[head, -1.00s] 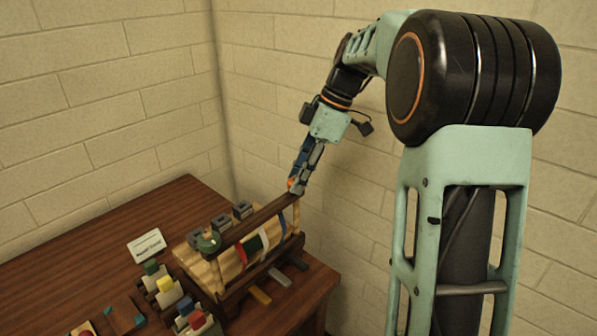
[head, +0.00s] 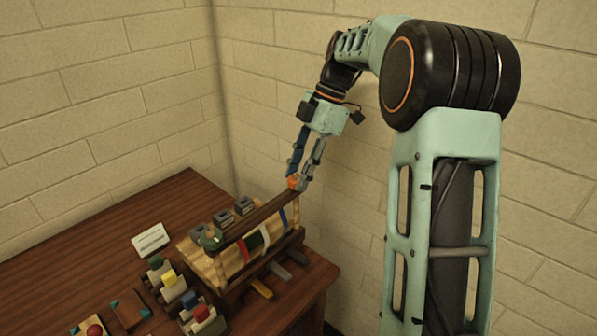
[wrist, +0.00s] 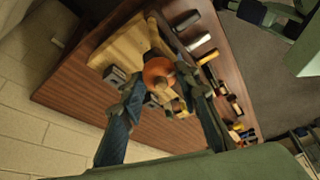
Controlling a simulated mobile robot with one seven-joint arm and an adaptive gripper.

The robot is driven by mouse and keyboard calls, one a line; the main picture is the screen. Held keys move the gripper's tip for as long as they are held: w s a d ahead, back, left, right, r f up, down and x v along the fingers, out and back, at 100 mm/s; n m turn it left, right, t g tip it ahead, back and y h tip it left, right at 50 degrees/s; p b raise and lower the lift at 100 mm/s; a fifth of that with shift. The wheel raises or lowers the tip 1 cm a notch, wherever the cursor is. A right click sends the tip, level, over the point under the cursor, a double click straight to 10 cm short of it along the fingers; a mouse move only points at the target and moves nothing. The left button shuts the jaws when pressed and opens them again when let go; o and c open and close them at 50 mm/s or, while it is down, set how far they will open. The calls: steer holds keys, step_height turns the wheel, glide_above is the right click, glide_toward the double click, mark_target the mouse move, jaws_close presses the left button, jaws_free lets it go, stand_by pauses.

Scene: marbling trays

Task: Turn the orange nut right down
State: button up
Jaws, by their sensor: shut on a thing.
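The orange nut (head: 293,183) is at the far right end of the dark top bar (head: 262,217) of a small wooden press or frame on the table. My gripper (head: 299,181) points down over that end, with its fingers shut on the orange nut. In the wrist view the orange nut (wrist: 158,73) shows between the fingertips (wrist: 162,88). The threads under the nut are hidden, so I cannot tell how close it sits to the bar.
Red, white, green and blue bands cross the frame's front. Grey blocks (head: 222,218) stand behind it. A white label card (head: 150,240) and holders with coloured blocks (head: 168,280) are to the left. The brick wall (head: 330,140) is close behind my gripper.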

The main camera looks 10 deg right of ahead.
steer(key=shift+w+r, duration=0.1)
steer(key=shift+r, duration=0.05)
steer(key=o, duration=1.2)
steer(key=shift+c, duration=0.2)
steer(key=v, duration=1.2)
steer(key=shift+d, duration=0.1)
